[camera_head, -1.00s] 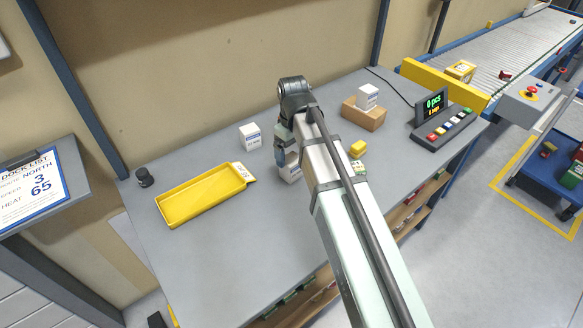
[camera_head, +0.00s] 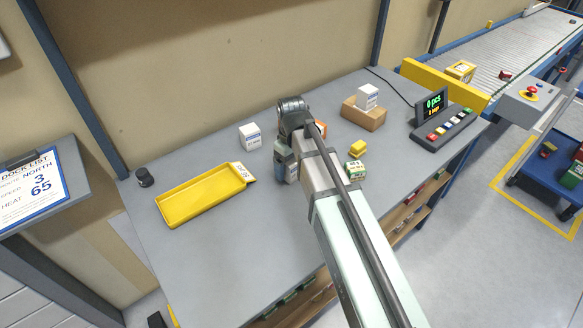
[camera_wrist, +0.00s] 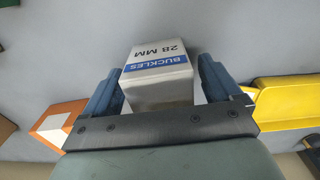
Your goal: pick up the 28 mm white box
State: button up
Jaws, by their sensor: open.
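The white box (camera_wrist: 160,78) with a blue band reading "BUCKLES" and "28 MM" is in the wrist view, between the two blue fingers of my gripper (camera_wrist: 160,66). The fingers stand one on each side of it. The gripper is open, and a gap shows beside the box on the right. In the head view my gripper (camera_head: 286,166) is low over the grey table, right of the yellow tray, and it and my arm largely hide this box.
The yellow tray (camera_head: 202,201) lies on the left with a small label card at its end. Another white box (camera_head: 250,136) stands behind it. A third white box (camera_head: 367,96) sits on a cardboard box (camera_head: 363,116). A yellow item (camera_head: 358,147) and a green-white box (camera_head: 355,171) are right of my arm.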

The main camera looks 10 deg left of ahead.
jog(key=c, duration=1.2)
jog(key=shift+o, duration=0.2)
